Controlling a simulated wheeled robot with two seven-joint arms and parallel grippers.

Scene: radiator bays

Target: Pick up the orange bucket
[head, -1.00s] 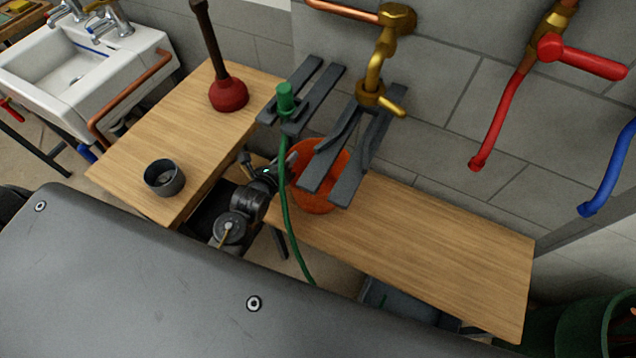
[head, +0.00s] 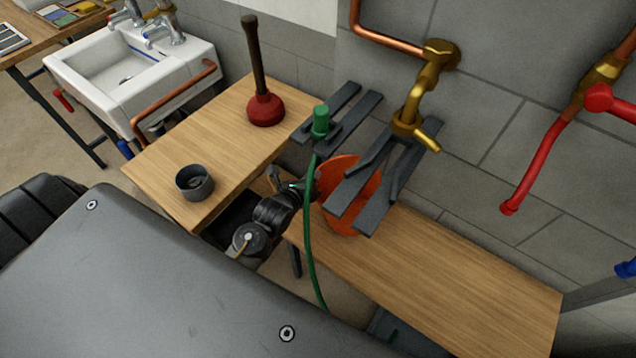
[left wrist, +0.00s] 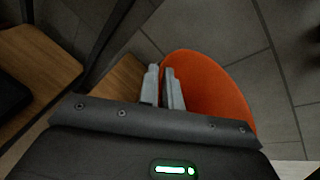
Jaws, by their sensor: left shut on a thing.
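The orange bucket (head: 343,219) is at the left end of the right wooden bench, under the brass tap. Grey slats hide part of it in the head view. My left gripper (head: 309,188) is at the bucket's left side. In the left wrist view, the two grey fingers (left wrist: 162,88) are close together at the left edge of the orange bucket (left wrist: 215,85), shut on its rim. I cannot tell whether the bucket is clear of the bench. My right gripper is not in view.
The grey slats (head: 366,196) stand over the bucket, with the brass tap (head: 418,95) above. A green hose (head: 308,240) hangs in front of my left gripper. A plunger (head: 266,109) and dark cup (head: 195,183) stand on the left bench (head: 225,130). The right bench (head: 470,275) is clear toward its right.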

